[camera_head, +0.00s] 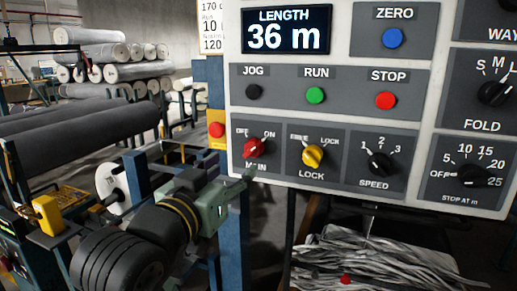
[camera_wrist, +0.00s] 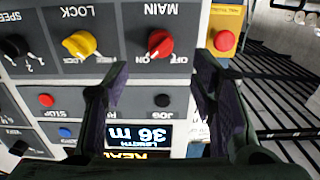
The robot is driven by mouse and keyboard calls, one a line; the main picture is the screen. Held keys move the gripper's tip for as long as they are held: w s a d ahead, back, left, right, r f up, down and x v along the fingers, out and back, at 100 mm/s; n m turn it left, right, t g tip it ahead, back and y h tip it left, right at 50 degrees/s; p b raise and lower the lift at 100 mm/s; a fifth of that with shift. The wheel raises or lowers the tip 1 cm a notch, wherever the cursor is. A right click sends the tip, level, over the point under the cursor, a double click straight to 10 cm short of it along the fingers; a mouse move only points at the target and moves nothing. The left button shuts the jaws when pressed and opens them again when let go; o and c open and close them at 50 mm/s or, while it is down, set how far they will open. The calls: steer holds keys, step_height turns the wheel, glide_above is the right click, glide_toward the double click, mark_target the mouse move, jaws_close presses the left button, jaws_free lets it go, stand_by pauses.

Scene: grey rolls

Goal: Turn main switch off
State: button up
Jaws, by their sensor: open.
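The main switch (camera_head: 256,147) is a red rotary knob at the lower left of the control panel, labelled MAIN, with OFF to its left and ON to its right. Its pointer appears turned towards ON. In the wrist view, which is upside down, the main switch (camera_wrist: 160,43) shows above the gap between my fingers, with its pointer on the ON side. My gripper (camera_head: 243,177) is just below and left of the knob in the head view. In the wrist view my gripper (camera_wrist: 160,82) is open and empty, its fingers apart and not visibly touching the knob.
The yellow lock knob (camera_head: 313,156) sits right of the main switch. A red button on a yellow box (camera_head: 217,130) is close on the left. Jog, run and stop buttons (camera_head: 316,95) lie above. A bin of grey strips (camera_head: 370,265) stands below; grey rolls (camera_head: 85,130) lie left.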

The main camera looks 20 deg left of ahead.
mark_target(250, 153)
steer(key=w+p, duration=0.2)
steer(key=w, duration=0.7)
steer(key=shift+w+d, duration=0.15)
steer(key=shift+w, duration=0.1)
steer(key=c, duration=1.1)
steer(key=shift+c, duration=0.2)
